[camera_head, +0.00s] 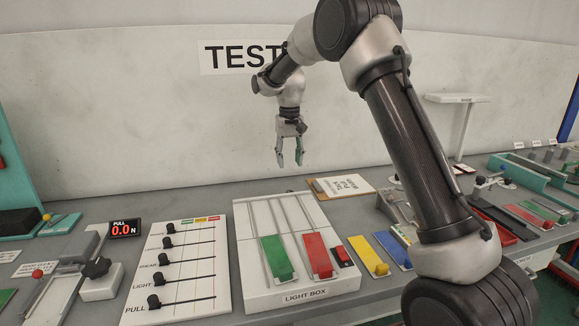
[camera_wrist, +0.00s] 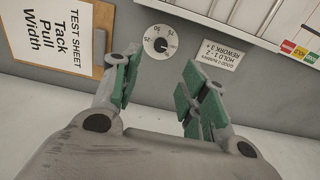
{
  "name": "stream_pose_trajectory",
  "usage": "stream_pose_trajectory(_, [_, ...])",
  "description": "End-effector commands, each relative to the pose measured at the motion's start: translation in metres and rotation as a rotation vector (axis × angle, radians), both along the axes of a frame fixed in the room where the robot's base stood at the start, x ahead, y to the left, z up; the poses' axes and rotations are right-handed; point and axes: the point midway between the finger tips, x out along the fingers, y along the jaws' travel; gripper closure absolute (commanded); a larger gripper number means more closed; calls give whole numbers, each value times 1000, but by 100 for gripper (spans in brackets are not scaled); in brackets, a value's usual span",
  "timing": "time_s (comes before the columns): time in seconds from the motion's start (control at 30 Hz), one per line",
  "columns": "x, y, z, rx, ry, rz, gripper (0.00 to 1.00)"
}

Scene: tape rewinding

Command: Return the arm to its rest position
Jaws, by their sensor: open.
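My gripper (camera_head: 289,158) hangs pointing down in the head view, above the back part of the bench and in front of the pale wall. It is open and empty, with a clear gap between its green-padded fingers. In the wrist view the two fingers of my gripper (camera_wrist: 152,92) stand apart with nothing between them. My arm arches from the lower right, up and over to the left. The gripper is apart from everything on the bench.
The white light box (camera_head: 245,225) with green and red blocks stands below. A slider panel (camera_head: 190,255) and a force display (camera_head: 125,229) are at left. Air around my gripper is free.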

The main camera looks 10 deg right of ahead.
Motion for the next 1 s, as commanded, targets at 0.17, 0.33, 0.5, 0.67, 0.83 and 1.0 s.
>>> stream_pose_trajectory(0.17, [0,0,0,0,0,0,56])
stream_pose_trajectory(0.33, [1,0,-1,2,-7,36,56])
stream_pose_trajectory(0.5, [-43,-10,-31,-13,71,94,56])
stream_pose_trajectory(0.67, [-110,-37,-5,-12,78,131,56])
stream_pose_trajectory(0.83, [-185,-68,32,-4,43,143,56])
stream_pose_trajectory(1.0, [-272,-100,62,3,-28,134,56])
